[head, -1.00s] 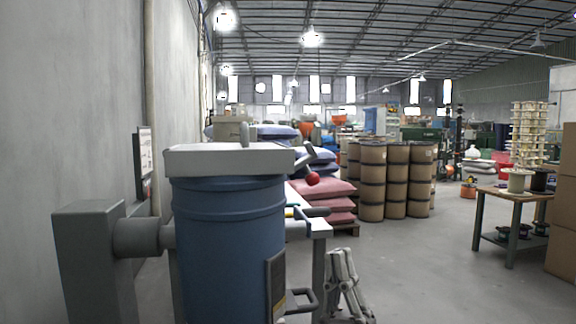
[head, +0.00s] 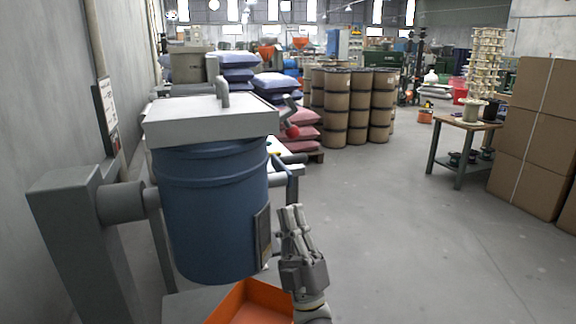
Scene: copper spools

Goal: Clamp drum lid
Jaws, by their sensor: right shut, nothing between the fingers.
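A blue drum (head: 212,215) hangs on a grey pivot stand (head: 78,230) at the left of the head view. A square light grey lid (head: 210,122) with an upright handle (head: 222,91) covers its top. My left gripper is not in view.
An orange tray (head: 252,303) is below the drum. A white-topped bench (head: 284,160) and stacked sacks (head: 298,122) stand behind. Brown drums (head: 346,110), a spool table (head: 465,124) and cartons (head: 533,135) are farther right. The floor between is clear.

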